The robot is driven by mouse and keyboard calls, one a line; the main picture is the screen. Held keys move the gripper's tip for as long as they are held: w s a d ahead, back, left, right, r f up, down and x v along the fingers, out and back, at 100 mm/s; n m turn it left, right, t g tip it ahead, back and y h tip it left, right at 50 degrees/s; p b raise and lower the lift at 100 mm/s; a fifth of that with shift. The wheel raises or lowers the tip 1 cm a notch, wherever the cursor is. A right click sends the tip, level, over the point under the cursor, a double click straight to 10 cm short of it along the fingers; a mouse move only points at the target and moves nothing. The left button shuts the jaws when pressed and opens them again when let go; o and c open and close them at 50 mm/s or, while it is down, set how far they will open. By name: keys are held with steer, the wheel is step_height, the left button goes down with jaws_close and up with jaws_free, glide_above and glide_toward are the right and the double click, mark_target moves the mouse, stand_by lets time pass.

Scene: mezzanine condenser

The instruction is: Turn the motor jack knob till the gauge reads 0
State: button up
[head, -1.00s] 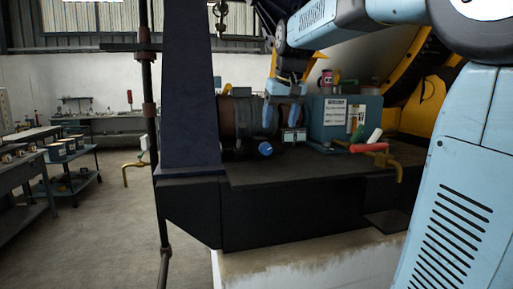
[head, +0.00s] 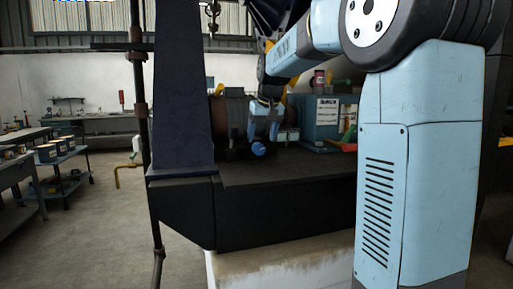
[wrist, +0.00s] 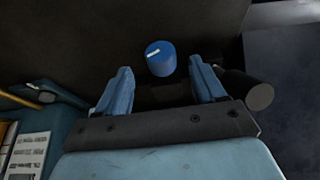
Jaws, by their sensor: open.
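The motor jack knob is a small blue round knob (head: 258,149) with a white mark line on its face. It sits low on the front of the machine, by a dark motor body. In the wrist view the knob (wrist: 160,58) shows between and slightly beyond my two open blue fingers, with a gap on each side. My gripper (head: 264,136) is open and empty just above the knob in the head view. I cannot make out any gauge or its reading.
A dark bench top (head: 290,170) bears the machine. A teal box with a white label (head: 327,110) stands right of my gripper. A dark column (head: 183,90) rises at left. In the wrist view a black cylinder (wrist: 262,97) lies close by my right finger.

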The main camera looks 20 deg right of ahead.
mark_target(260, 144)
steer(key=shift+x, duration=2.55)
steer(key=c, duration=1.1)
steer(key=shift+o, duration=0.2)
steer(key=shift+a, duration=0.1)
